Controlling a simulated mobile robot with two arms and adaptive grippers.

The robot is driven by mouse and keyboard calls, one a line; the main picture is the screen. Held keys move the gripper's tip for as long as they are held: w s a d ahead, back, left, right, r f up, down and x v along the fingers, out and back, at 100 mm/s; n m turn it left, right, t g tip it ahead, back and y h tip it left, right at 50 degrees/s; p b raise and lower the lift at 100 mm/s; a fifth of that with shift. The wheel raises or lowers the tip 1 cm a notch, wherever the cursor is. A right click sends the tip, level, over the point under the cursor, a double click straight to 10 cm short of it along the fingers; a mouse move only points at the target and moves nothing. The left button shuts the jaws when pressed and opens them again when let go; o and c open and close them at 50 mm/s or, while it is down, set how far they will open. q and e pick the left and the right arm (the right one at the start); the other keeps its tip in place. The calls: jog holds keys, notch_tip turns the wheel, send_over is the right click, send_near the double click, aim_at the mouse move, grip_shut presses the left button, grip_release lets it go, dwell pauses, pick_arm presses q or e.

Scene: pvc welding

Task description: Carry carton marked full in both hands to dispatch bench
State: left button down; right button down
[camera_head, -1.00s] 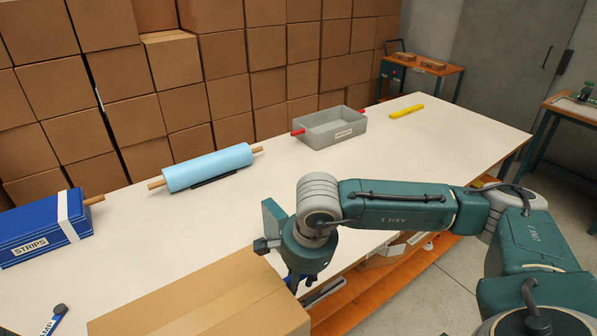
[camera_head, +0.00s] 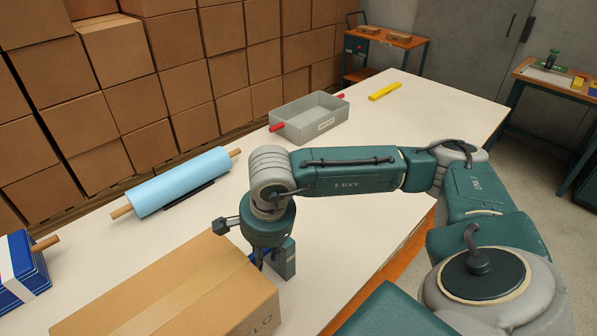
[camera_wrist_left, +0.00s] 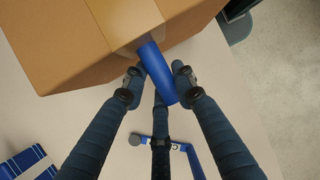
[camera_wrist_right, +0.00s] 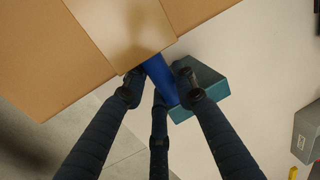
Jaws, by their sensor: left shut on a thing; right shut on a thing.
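The brown cardboard carton (camera_head: 185,300) with a pale tape strip is at the bottom left of the head view, partly cut off. Letters that look like "LO" show on its end; no "full" mark is readable. My right gripper (camera_wrist_right: 159,83) is shut on a blue handle (camera_wrist_right: 161,80) at the carton's end. My left gripper (camera_wrist_left: 158,79) is shut on another blue handle (camera_wrist_left: 156,72) at the carton; it is outside the head view. I cannot tell whether the carton's bottom touches the bench.
The long white bench (camera_head: 400,135) holds a blue roll (camera_head: 178,182), a grey tray (camera_head: 308,120), a yellow bar (camera_head: 384,91) and a blue box (camera_head: 22,265). A teal block (camera_head: 284,262) stands beside my right gripper. Another bench (camera_head: 545,75) stands at the right.

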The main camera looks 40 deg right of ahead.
pick_arm(q)
jog(key=shift+s+r, duration=0.15)
pick_arm(e)
jog(key=shift+r, duration=0.2)
